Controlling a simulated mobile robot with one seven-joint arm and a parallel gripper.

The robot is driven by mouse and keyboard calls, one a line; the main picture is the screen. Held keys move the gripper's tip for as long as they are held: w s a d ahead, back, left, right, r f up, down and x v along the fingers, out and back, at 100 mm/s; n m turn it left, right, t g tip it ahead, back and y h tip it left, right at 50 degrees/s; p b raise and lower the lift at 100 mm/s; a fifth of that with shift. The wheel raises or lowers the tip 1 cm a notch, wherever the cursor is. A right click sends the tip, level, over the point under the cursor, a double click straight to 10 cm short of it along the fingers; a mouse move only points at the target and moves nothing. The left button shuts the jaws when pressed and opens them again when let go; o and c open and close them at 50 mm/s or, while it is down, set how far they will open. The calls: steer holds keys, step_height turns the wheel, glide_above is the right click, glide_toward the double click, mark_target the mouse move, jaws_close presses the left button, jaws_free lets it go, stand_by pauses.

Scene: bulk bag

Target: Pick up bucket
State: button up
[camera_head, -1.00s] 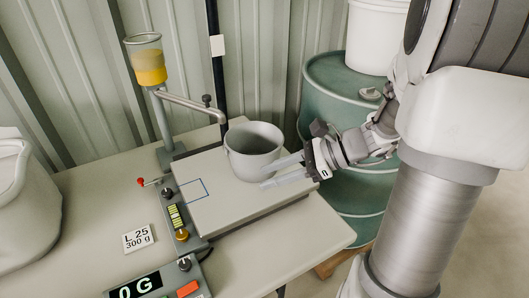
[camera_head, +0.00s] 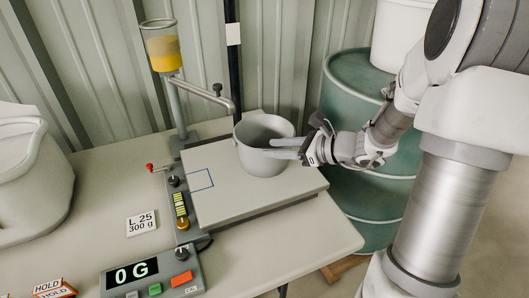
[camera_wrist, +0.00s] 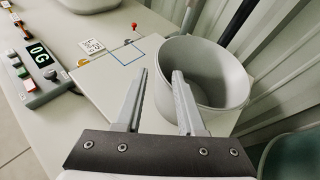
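The grey bucket (camera_head: 256,163) stands upright on the pale weighing plate (camera_head: 225,200), close to its back edge. My gripper (camera_head: 284,148) is open and reaches in from the right at the height of the bucket's rim. In the wrist view the bucket (camera_wrist: 228,98) is right of centre and looks empty. There one finger of my gripper (camera_wrist: 160,74) overlaps the bucket's opening and the other lies just outside its left wall. The rim's near wall appears between the fingers. I cannot tell whether either finger touches it.
A dispenser with yellow contents (camera_head: 164,54) stands behind the plate, its spout arm (camera_head: 205,93) ending close to the bucket. A control box reading 0 G (camera_head: 150,278) is at the front. A green drum (camera_head: 350,100) stands right of the table. A white bag (camera_head: 30,190) is left.

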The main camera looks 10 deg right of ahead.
mark_target(252, 148)
steer(key=b+x, duration=0.1)
steer(key=x, duration=0.7)
jaws_close()
steer(key=shift+s+d, duration=0.1)
stand_by(1.3)
